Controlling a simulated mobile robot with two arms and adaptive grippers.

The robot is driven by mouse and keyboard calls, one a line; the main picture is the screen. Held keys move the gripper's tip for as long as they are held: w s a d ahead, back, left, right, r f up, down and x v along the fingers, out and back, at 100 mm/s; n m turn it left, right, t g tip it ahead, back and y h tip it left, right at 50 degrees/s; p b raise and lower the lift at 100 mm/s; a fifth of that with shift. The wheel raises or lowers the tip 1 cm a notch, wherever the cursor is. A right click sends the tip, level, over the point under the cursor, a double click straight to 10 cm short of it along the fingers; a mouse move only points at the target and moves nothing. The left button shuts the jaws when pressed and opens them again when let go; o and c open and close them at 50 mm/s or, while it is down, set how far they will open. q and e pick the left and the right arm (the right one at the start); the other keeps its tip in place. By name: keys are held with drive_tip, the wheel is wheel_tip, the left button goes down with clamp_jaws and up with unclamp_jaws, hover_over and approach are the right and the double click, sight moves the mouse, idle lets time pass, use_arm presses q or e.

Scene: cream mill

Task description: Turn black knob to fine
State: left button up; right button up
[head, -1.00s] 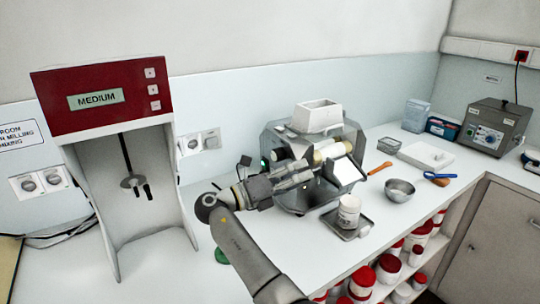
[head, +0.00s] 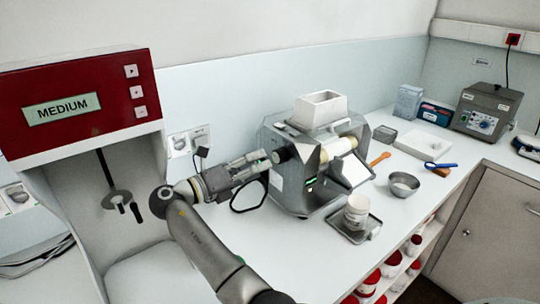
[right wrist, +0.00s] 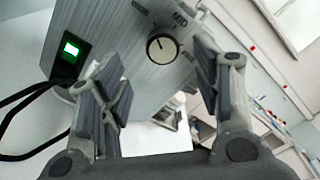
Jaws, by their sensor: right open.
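The steel three-roll mill (head: 293,190) stands on the white bench. Its black knob (right wrist: 162,49) shows in the right wrist view on the grey side panel, with a white pointer mark and the label MID (right wrist: 180,19) at its upper right. Other labels around it are cut off or partly hidden. My right gripper (head: 263,158) comes from the left at the mill's left side. In the right wrist view its open fingers (right wrist: 159,64) stand either side of the knob with nothing held; contact does not show. My left gripper is not in view.
A green-lit switch (right wrist: 70,49) and black cables lie left of the knob. A red mixer (head: 85,100) reading MEDIUM stands left. A white jar (head: 357,210) on a tray (head: 352,233) and a steel bowl (head: 403,184) stand right of the mill.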

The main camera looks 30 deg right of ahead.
sight(276, 157)
drive_tip(key=d+p, duration=0.1)
drive_tip(key=d, duration=0.4)
drive_tip(key=shift+d+r, duration=0.1)
drive_tip(key=shift+d, duration=0.4)
drive_tip(key=shift+w+d, duration=0.1)
drive_tip(key=shift+d, duration=0.05)
drive_tip(key=c, duration=1)
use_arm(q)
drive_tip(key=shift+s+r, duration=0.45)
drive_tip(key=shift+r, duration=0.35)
use_arm(e)
drive_tip(key=shift+c, duration=0.2)
